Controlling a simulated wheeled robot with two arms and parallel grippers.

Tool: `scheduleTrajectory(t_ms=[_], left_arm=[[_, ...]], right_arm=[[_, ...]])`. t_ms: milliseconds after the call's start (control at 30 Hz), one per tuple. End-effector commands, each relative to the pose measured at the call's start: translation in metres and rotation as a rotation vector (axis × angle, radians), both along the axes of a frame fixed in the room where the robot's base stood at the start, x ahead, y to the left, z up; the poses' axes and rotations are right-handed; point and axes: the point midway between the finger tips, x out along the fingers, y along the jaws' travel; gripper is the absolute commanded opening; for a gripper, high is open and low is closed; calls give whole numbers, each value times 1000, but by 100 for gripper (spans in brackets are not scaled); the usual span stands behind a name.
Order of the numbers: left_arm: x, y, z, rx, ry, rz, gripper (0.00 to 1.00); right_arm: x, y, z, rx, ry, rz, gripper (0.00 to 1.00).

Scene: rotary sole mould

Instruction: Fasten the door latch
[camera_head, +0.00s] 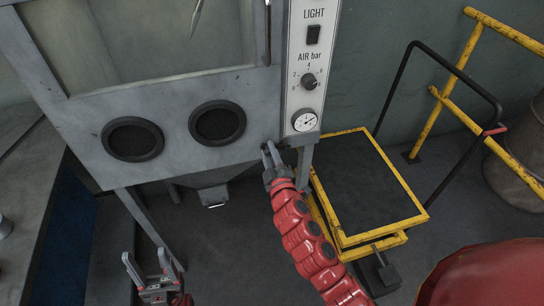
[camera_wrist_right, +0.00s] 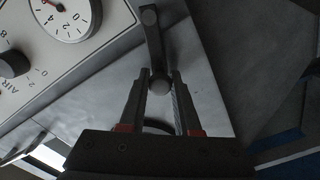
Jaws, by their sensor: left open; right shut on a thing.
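The door latch (camera_wrist_right: 154,45) is a dark lever with a round pivot at its upper end and a round knob at its lower end in the right wrist view. My right gripper (camera_wrist_right: 160,92) is shut on the knob, one finger on each side. In the head view my right gripper (camera_head: 268,150) is at the lower right of the grey cabinet front (camera_head: 170,170), beside the control panel; the latch is mostly hidden there. My left gripper (camera_head: 150,264) is open and empty, low in front of the cabinet.
The control panel (camera_head: 300,75) carries a light switch, an air knob and a pressure gauge (camera_head: 304,121). Two round ports (camera_head: 217,123) are in the cabinet front. A yellow-edged platform (camera_head: 367,190) with rails stands at right. Dark floor lies open below the cabinet.

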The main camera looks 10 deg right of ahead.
Motion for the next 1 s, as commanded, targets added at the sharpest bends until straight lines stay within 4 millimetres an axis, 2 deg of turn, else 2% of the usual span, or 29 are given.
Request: scheduleTrajectory(t_ms=[33, 100, 400, 1000], left_arm=[[0, 0, -10, 0, 0, 0, 61], [0, 0, -16, 0, 0, 0, 61], [0, 0, -32, 0, 0, 0, 61], [0, 0, -37, 0, 0, 0, 61]], right_arm=[[0, 2, -8, -41, -3, 4, 0], [0, 4, -11, -96, -5, 5, 0], [-1, 5, -21, -279, -9, 3, 0], [0, 4, -25, -367, -10, 2, 0]])
